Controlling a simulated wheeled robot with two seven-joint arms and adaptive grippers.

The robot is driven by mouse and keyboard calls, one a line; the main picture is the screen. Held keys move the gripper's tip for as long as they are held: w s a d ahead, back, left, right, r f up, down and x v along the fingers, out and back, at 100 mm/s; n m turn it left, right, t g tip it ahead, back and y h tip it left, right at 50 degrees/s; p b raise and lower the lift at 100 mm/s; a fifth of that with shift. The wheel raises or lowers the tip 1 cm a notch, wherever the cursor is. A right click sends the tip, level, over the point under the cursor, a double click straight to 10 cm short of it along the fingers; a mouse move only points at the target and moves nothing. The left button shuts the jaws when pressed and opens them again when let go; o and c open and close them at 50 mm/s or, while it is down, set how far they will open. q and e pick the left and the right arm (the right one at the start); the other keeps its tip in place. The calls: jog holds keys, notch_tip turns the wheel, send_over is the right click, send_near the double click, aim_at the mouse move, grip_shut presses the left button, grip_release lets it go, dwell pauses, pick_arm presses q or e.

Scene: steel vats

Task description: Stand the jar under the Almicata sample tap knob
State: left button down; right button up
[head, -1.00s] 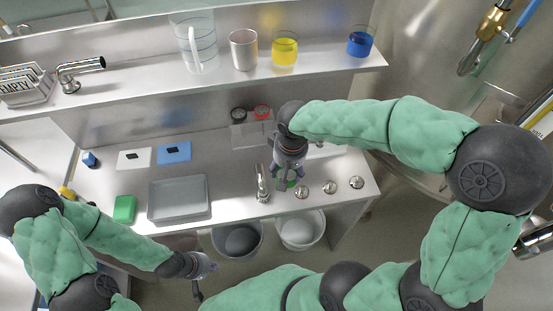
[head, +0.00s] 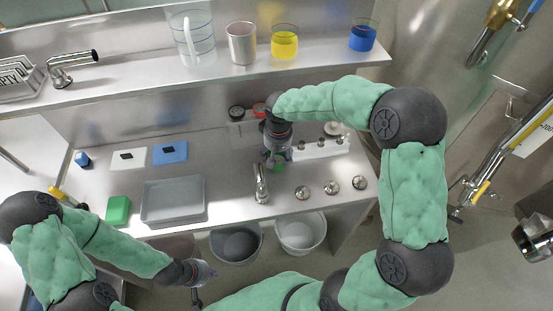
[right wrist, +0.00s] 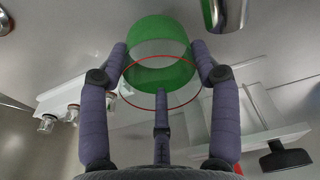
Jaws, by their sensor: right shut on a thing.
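The jar is a clear green cylinder (right wrist: 160,50) with a thin red ring, held between the fingers of my right gripper in the right wrist view. In the head view my right gripper (head: 275,158) points down over the counter behind the small chrome faucet, and only a bit of the green jar (head: 278,166) shows below it. A white strip with several small taps (head: 322,147) stands just right of it; it also shows in the right wrist view (right wrist: 75,108). No Almicata label is readable. My left gripper (head: 206,285) is empty, fingers apart, in front of the counter.
A chrome faucet (head: 261,185) and several round knobs (head: 331,188) line the counter's front. A grey tray (head: 174,202) and green block (head: 118,209) lie left. The shelf above holds a yellow beaker (head: 284,43) and a blue one (head: 362,37). Two bins stand below.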

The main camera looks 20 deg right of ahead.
jog(key=shift+f, duration=1.1)
jog(key=shift+f+b, duration=0.15)
jog(key=shift+b, duration=0.15)
jog(key=o, duration=1)
jog(key=shift+s, duration=0.1)
jog(key=shift+c, duration=0.2)
